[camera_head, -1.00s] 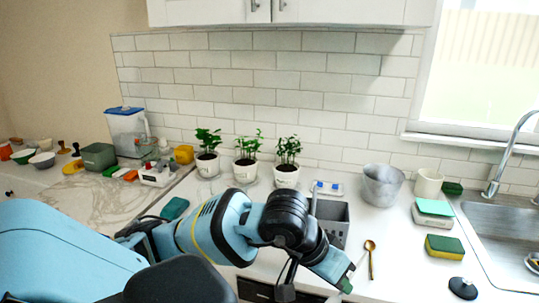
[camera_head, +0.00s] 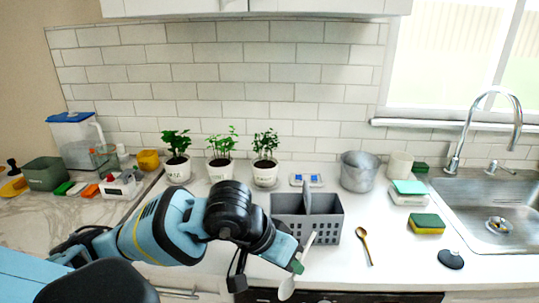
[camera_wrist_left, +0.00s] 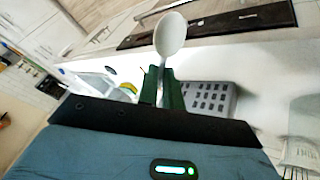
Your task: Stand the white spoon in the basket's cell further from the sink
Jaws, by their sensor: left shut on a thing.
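The white spoon (camera_head: 286,289) is held by my left gripper (camera_head: 297,264) in front of the counter's front edge. In the head view it is tilted, bowl low and handle end up. Its bowl (camera_wrist_left: 170,35) shows beyond the fingers (camera_wrist_left: 162,92) in the left wrist view. The grey basket (camera_head: 332,228) stands on the counter just behind the gripper, with a raised divider (camera_head: 307,198) between two cells. The sink (camera_head: 490,205) is to the right, so the left cell is further from it. My right gripper is out of view.
A golden spoon (camera_head: 364,245) lies right of the basket. A metal pot (camera_head: 358,175), a sponge (camera_head: 426,224) and a black round item (camera_head: 451,260) are further right. Potted plants (camera_head: 222,170) stand behind my arm.

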